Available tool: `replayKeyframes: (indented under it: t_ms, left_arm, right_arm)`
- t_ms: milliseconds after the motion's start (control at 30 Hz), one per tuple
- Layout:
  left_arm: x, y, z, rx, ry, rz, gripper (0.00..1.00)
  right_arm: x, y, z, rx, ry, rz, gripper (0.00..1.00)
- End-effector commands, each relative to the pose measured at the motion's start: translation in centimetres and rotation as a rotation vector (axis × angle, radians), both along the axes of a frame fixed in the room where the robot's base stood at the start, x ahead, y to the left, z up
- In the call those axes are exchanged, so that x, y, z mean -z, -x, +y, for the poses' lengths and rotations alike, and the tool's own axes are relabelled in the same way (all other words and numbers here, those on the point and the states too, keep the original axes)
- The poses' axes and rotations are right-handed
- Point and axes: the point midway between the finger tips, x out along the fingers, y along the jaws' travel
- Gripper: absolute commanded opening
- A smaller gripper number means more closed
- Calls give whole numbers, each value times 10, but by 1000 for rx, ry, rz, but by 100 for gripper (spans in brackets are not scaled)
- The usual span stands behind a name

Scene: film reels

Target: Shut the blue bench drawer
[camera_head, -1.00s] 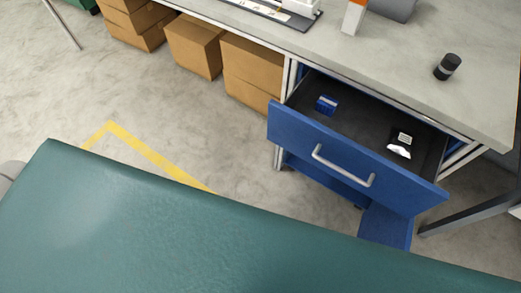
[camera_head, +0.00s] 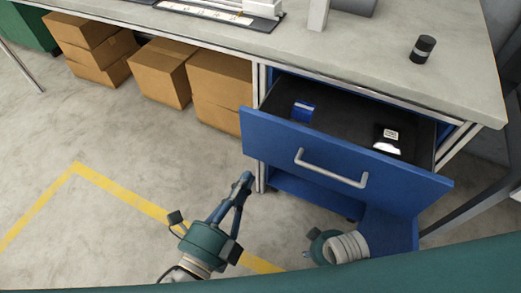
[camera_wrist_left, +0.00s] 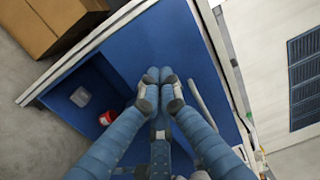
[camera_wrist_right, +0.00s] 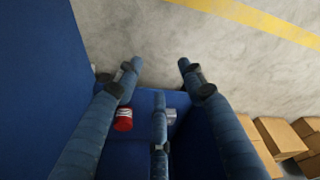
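The blue bench drawer (camera_head: 345,160) is pulled out below the benchtop, its grey bar handle (camera_head: 330,168) facing me. In it are a small blue box (camera_head: 302,110) and a black item with a white label (camera_head: 388,138). My left gripper (camera_head: 246,178) is low by the left end of the drawer front; its fingertips (camera_wrist_left: 160,78) are together in the left wrist view, with nothing seen between them. Contact with the drawer is unclear. My right gripper (camera_wrist_right: 158,70) is open and empty; its fingers are largely hidden in the head view.
The grey benchtop (camera_head: 390,70) carries a black cylinder (camera_head: 423,49). Cardboard boxes (camera_head: 160,72) stand under the bench at left. A blue panel (camera_head: 388,230) is below the drawer. A red can (camera_wrist_right: 123,120) shows in the right wrist view. Floor at left is clear.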

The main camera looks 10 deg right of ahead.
Motion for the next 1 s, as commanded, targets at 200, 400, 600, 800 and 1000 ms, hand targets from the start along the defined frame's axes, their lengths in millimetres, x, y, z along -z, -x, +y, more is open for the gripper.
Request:
replayKeyframes:
  t_ms: [200,400,600,800,1000]
  left_arm:
    - [-2,-37,-22,0,1,-4,0]
    - [-1,-64,-39,0,1,-2,0]
    - [0,-78,-48,-1,2,1,0]
    - [1,-80,-49,0,1,3,0]
    - [1,-80,-49,0,1,2,0]
  right_arm:
    - [7,1,0,-1,0,5,40]
    - [9,1,0,-1,0,4,40]
    - [7,1,1,-1,0,4,40]
    - [5,-1,1,-1,-2,0,40]
    - [5,-1,1,-1,-2,-1,40]
